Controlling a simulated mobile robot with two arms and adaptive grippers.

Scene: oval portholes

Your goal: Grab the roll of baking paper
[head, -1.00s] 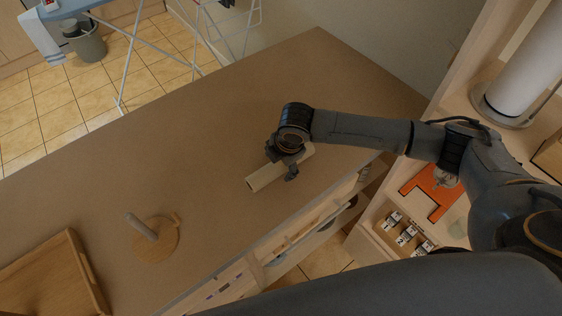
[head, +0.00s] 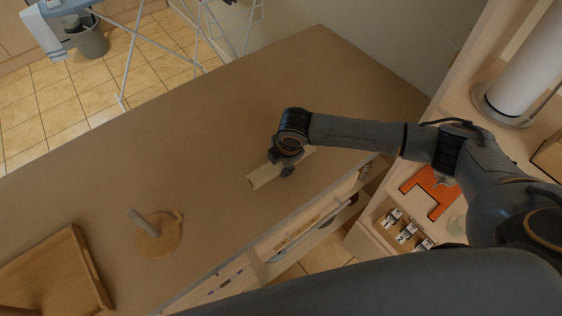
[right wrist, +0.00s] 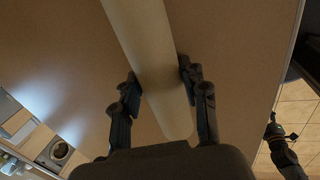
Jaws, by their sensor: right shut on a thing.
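The roll of baking paper (head: 264,176) is a pale cream cylinder lying on the brown countertop near its front edge in the head view. My right gripper (head: 281,166) is over the roll from above, and its fingers straddle it. In the right wrist view the roll (right wrist: 150,55) runs between the two dark fingers of the right gripper (right wrist: 161,88), which is shut on it. The gripper hides the middle of the roll in the head view. My left gripper is not in view.
A wooden holder with a grey upright rod (head: 145,224) and a wooden tray (head: 62,278) stand on the counter (head: 190,140) at the left. Shelves with an orange item (head: 431,192) and a white cylinder (head: 525,75) are at the right. The counter's middle is clear.

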